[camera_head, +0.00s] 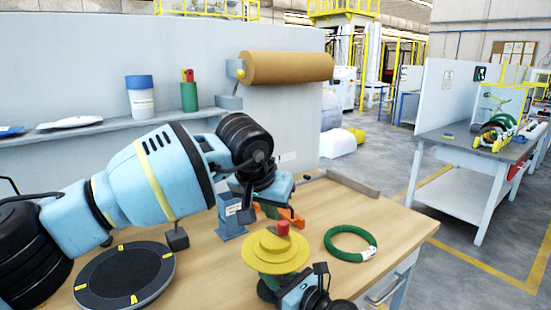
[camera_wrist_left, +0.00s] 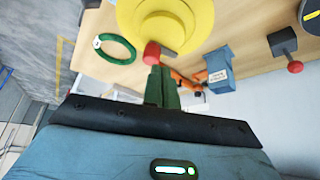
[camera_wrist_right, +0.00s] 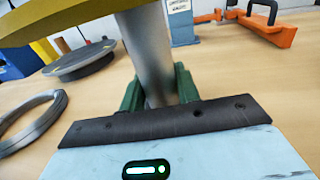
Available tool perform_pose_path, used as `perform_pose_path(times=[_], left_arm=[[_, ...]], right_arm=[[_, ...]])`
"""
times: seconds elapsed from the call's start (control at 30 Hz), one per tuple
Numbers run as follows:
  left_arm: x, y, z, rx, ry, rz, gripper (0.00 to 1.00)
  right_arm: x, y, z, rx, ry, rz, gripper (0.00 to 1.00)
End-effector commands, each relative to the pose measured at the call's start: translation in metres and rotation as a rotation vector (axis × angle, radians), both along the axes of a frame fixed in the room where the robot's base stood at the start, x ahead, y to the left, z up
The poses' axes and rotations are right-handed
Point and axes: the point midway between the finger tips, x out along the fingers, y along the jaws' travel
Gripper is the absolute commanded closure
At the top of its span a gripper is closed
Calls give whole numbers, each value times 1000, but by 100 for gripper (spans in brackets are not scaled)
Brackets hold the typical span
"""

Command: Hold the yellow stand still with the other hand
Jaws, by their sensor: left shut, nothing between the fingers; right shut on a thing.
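The yellow stand (camera_head: 262,252) has stacked round yellow discs, a red knob (camera_head: 283,228) on top and a grey post (camera_wrist_right: 148,45) below. My right gripper (camera_wrist_right: 158,90) is shut on the grey post, with a green finger on either side of it, under the yellow disc (camera_wrist_right: 60,15). My left gripper (camera_wrist_left: 161,80) is shut and empty. Its green fingers point at the red knob (camera_wrist_left: 152,53) and overlap its edge in the left wrist view; I cannot tell whether they touch. In the head view the left arm reaches across to behind the stand.
A green coil (camera_head: 328,240) with a white tag lies right of the stand. A black turntable (camera_head: 120,278) is at the left front. A blue block (camera_head: 232,222) and an orange clamp (camera_head: 294,219) stand behind. A grey wire coil (camera_wrist_right: 50,108) shows in the right wrist view.

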Motion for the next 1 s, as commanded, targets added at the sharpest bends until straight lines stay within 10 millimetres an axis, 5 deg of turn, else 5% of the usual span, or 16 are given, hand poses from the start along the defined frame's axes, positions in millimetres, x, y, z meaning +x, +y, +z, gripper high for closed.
perform_pose_path(times=[0.4,1.0], left_arm=[[0,-1,-35,0,-1,-1,100],[0,-1,-37,0,-1,-1,100]], right_arm=[[0,0,0,0,1,-1,100],[0,0,0,0,0,-1,100]])
